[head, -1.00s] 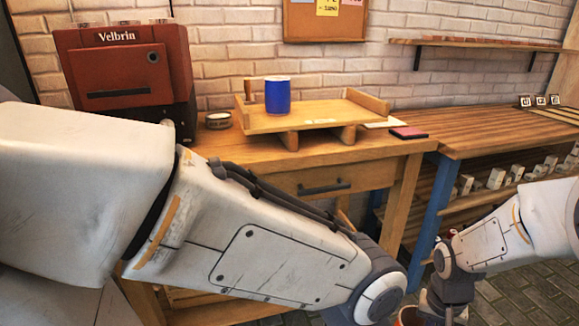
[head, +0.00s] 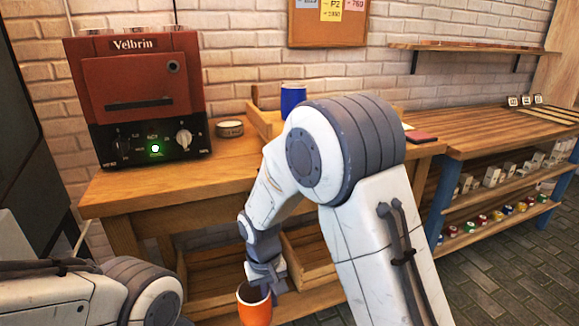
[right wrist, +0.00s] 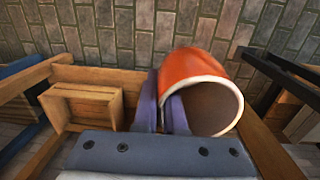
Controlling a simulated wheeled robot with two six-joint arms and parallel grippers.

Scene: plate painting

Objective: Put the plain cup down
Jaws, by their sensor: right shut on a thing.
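A plain orange cup (head: 255,308) with a pale rim hangs in my right gripper (head: 266,280), low in front of the bench's lower shelf. In the right wrist view the cup (right wrist: 195,75) is tilted, its open mouth toward the lower right. The right gripper's fingers (right wrist: 172,105) are shut on the cup's wall. The cup's bottom is cut off by the head view's edge. A blue cup (head: 293,98) stands upright on the wooden stand (head: 262,122), partly hidden by my right arm. My left gripper is out of view.
A red Velbrin oven (head: 140,95) with a lit green light stands on the bench (head: 130,190). A small round tin (head: 230,128) is beside it. Wooden trays (head: 215,268) sit on the lower shelf. The bench front is clear.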

